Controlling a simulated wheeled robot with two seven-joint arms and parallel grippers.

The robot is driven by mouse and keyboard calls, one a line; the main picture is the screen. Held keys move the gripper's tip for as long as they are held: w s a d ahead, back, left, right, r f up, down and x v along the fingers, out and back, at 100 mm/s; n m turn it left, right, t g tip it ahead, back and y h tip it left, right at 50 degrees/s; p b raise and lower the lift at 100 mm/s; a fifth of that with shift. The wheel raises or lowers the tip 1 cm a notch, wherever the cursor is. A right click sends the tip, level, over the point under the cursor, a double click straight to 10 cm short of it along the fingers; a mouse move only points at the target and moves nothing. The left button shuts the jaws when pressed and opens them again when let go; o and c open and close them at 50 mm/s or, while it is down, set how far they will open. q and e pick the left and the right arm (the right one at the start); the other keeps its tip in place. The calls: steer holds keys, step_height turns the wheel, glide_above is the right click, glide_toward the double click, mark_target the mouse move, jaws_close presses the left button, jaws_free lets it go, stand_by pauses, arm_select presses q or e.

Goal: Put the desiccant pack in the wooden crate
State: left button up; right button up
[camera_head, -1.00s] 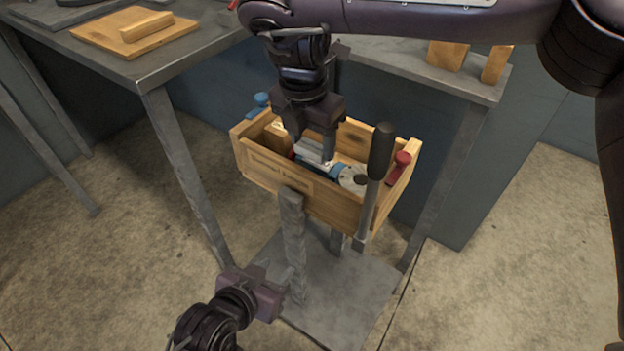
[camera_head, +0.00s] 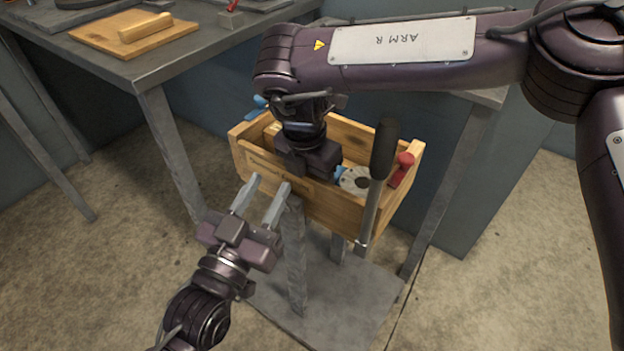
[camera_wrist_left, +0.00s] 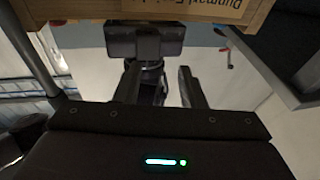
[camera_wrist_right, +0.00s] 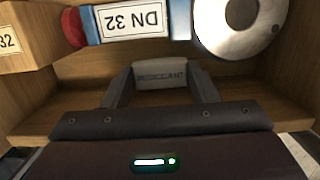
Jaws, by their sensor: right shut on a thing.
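The wooden crate (camera_head: 325,203) stands open-topped on a stand in the middle of the head view. Its lettered wall also shows at the top of the left wrist view (camera_wrist_left: 185,9). My right gripper reaches down inside the crate; its tips are hidden in the head view. In the right wrist view, my right gripper (camera_wrist_right: 164,76) is shut on the desiccant pack (camera_wrist_right: 161,75), a small grey block marked DESICCANT, low inside the crate. My left gripper (camera_head: 268,185) is open and empty, just in front of the crate's lettered wall.
In the crate lie a part labelled DN 32 (camera_wrist_right: 135,20), with a round metal flange (camera_wrist_right: 235,28), and a wooden block (camera_wrist_right: 25,38). A dark-handled lever (camera_head: 382,150) rises at the crate's front. A red-handled item (camera_head: 403,165) is at its right end. Workbenches (camera_head: 150,72) stand behind.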

arm_select(q)
steer(key=shift+r, duration=0.45)
arm_select(e)
steer(key=shift+f, duration=0.2)
steer(key=shift+f, duration=0.1)
